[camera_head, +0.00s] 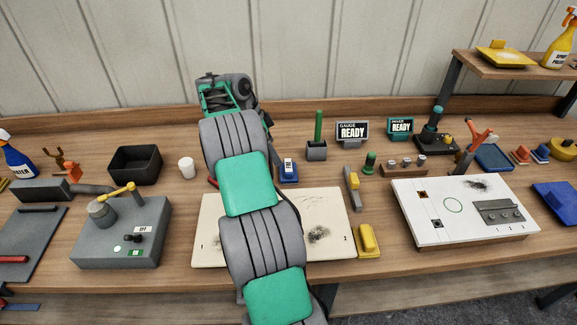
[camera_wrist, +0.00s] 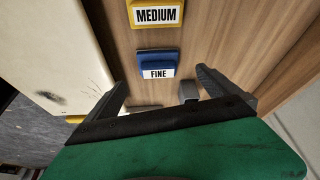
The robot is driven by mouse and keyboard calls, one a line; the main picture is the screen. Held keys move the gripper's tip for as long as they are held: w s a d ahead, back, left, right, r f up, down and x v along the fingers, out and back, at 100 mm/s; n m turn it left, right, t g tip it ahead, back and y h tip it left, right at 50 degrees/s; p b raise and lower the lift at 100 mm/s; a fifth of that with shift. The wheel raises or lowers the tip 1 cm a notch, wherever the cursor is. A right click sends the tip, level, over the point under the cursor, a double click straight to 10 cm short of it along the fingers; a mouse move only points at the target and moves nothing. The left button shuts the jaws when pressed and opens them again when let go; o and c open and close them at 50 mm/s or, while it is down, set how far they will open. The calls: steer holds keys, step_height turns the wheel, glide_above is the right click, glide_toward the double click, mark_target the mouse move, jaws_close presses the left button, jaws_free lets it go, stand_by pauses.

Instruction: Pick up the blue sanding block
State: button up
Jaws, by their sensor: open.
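The blue sanding block (camera_wrist: 156,58), with a white label reading FINE, lies on the wooden bench in the wrist view. In the head view a blue block with a partly hidden label (camera_head: 289,173) stands just right of my arm, behind the pale board; it looks like the same block. My gripper (camera_wrist: 162,80) is open in the wrist view, with one finger to either side below the block. The block is ahead of the fingertips, roughly centred between them, and nothing is held.
A yellow MEDIUM block (camera_wrist: 155,12) lies close beyond the blue one. The pale board (camera_head: 330,215) fills the bench in front. A grey cup with a green rod (camera_head: 317,150) stands right of the blue block.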

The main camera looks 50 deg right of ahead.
mark_target(288, 165)
steer(key=s+d+f+m, duration=0.2)
steer(key=shift+d+f+g, duration=0.3)
steer(key=shift+d, duration=0.05)
steer(key=shift+y, duration=0.3)
steer(key=x, duration=0.7)
steer(key=shift+a+f+p, duration=0.3)
steer(key=shift+f+p, duration=0.05)
steer(key=c, duration=1.6)
steer(key=shift+r+b, duration=0.4)
steer(key=shift+r, duration=0.05)
steer(key=shift+c, duration=0.2)
steer(key=a+r+b, duration=0.1)
steer(key=r, duration=0.1)
steer(key=s+a+r+b, duration=0.1)
steer(key=r, duration=0.1)
steer(key=a+r, duration=0.2)
steer(key=r, duration=0.1)
steer(key=shift+s+b, duration=0.2)
steer(key=shift+b, duration=0.2)
steer(key=s+a+r+b, duration=0.2)
steer(key=a+r, duration=0.3)
steer(key=a, duration=0.4)
steer(key=shift+s+b, duration=0.4)
steer(key=shift+s, duration=0.5)
steer(key=shift+a+r, duration=0.1)
